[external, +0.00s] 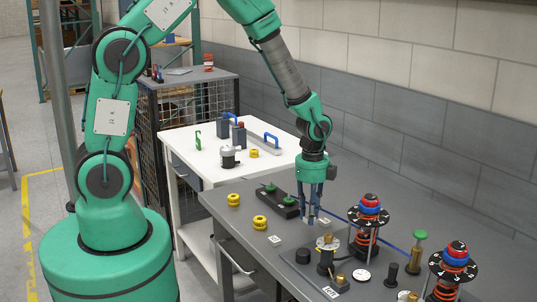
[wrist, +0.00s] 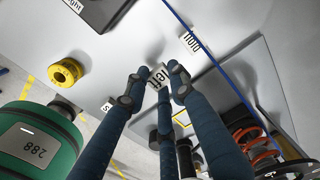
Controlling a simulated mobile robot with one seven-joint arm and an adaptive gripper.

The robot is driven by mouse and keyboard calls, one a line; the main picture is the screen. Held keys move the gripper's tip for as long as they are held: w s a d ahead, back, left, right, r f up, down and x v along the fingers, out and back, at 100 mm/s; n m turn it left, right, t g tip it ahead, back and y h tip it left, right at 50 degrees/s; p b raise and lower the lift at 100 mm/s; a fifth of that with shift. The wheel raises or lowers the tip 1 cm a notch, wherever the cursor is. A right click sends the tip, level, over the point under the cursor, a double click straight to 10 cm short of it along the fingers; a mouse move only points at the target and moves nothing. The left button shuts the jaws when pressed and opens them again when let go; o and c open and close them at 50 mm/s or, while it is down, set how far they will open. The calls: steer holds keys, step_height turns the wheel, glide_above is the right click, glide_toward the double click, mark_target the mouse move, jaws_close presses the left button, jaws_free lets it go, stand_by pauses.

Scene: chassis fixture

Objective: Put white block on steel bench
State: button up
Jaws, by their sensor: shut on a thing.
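My gripper (external: 311,217) points down over the grey steel bench (external: 225,204), with its fingertips close to the bench top. In the wrist view, my gripper (wrist: 157,78) is closed on a small white block (wrist: 158,74) with dark lettering on its face.
A spring stack with red and blue caps (external: 369,207) stands close right of my gripper, and another (external: 455,255) farther right. A white table (external: 187,143) adjoins.

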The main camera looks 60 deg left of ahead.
steer(key=shift+f, duration=1.55)
steer(key=shift+f, duration=0.2)
steer(key=o, duration=0.9)
steer(key=shift+o, duration=0.2)
steer(key=shift+r, duration=0.15)
step_height(320, 180, up, 12)
steer(key=p, duration=0.1)
steer(key=shift+r, duration=0.15)
